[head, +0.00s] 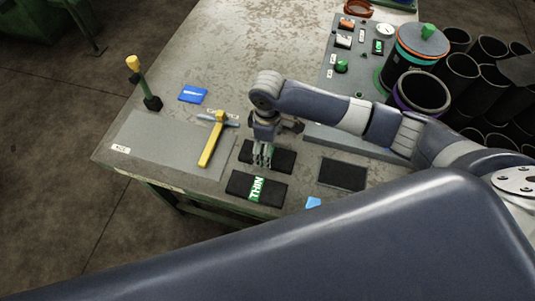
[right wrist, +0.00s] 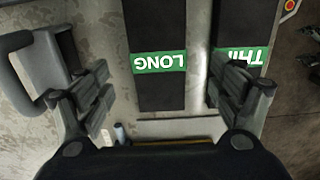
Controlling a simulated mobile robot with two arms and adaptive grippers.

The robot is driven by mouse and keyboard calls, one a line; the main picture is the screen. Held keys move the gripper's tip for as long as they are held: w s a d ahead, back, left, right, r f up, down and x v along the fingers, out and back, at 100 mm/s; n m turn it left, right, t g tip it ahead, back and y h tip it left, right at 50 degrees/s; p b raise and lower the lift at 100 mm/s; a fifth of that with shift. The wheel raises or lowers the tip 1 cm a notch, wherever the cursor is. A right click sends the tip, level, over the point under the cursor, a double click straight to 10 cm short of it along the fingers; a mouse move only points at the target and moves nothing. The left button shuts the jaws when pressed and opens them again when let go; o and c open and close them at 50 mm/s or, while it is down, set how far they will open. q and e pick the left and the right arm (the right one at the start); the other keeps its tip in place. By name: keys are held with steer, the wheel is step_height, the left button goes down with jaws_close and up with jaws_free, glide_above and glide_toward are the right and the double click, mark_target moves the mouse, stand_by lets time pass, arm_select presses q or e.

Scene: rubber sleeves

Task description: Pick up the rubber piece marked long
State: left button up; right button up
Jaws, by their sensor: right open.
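The rubber piece marked LONG (right wrist: 158,90) is a flat black strip with a green label, lying on the table. In the right wrist view it runs between the open fingers of my right gripper (right wrist: 162,88), apart from both. In the head view my right gripper (head: 262,160) is over a black piece (head: 284,160), hiding part of it and any label. The piece marked THIN (head: 240,183) lies in front of it; in the right wrist view this piece (right wrist: 243,25) is partly hidden by the right finger. My left gripper is out of view.
A black pad (head: 342,174) lies to the right. Black cylinders (head: 460,75) stand at the right. The table's front edge is close.

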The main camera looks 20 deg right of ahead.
mark_target(282, 160)
step_height(282, 160, down, 5)
steer(key=shift+w+r+p, duration=0.1)
steer(key=shift+p, duration=0.55)
steer(key=shift+c, duration=0.6)
steer(key=c, duration=0.9)
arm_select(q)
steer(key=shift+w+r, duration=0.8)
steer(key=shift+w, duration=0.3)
arm_select(e)
steer(key=c, duration=0.3)
